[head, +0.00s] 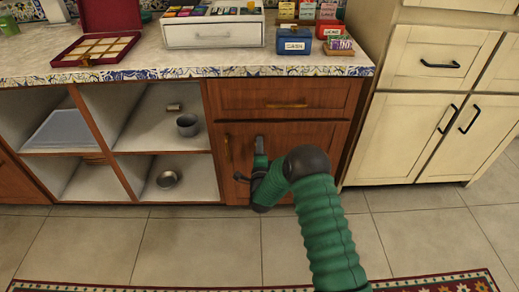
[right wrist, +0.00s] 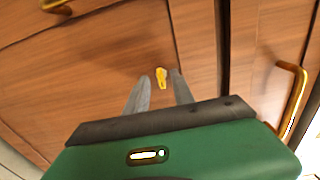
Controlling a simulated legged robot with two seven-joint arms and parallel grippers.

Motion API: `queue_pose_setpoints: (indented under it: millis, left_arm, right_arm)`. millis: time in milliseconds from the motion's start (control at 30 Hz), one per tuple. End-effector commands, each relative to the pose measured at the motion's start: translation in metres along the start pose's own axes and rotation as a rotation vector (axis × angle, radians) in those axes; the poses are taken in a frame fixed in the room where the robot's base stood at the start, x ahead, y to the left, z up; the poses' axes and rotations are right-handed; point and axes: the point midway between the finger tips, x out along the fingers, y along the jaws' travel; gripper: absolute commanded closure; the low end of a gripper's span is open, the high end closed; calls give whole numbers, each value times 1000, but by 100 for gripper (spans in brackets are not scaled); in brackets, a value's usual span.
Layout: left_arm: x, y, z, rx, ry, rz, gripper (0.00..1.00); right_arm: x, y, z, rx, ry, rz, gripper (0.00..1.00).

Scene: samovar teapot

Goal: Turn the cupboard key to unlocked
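The small yellow key (right wrist: 161,78) sits against the brown wooden cupboard door (right wrist: 100,65) in the right wrist view. Its long side runs roughly up and down in that view. My right gripper (right wrist: 160,82) is open, with one grey finger on each side of the key near the tips. I cannot tell whether either finger touches it. In the head view my right gripper (head: 260,148) is in front of the cupboard door (head: 325,140), below the drawer. The key is hidden there behind the gripper and arm. My left gripper is not in view.
A brass drawer handle (head: 288,105) is above the gripper; a door handle (head: 228,146) is to its left. Open shelves with a grey pot (head: 187,125) lie left. Cream cabinets (head: 425,125) stand right. The tiled floor (head: 190,240) in front is clear up to a patterned rug (head: 440,285).

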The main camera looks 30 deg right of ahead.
Motion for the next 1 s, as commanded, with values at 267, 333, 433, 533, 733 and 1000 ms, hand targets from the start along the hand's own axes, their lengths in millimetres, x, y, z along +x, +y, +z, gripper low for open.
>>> queue_pose_setpoints:
  millis: [267, 333, 433, 533, 733, 1000]
  left_arm:
    - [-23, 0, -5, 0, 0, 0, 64]
    - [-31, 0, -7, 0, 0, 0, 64]
    - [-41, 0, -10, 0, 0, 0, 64]
    - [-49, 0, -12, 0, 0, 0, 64]
    - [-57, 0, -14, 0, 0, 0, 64]
    - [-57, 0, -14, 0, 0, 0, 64]
  right_arm:
    - [-43, -4, 1, -1, -3, 6, 71]
    - [-64, -5, 1, -1, -4, 7, 71]
    - [-95, -3, 1, -1, -3, 9, 71]
    - [-123, -2, 0, -1, -1, 9, 71]
    - [-160, 1, 0, 0, -1, 6, 71]
    - [-168, 2, -1, 0, 1, 2, 71]
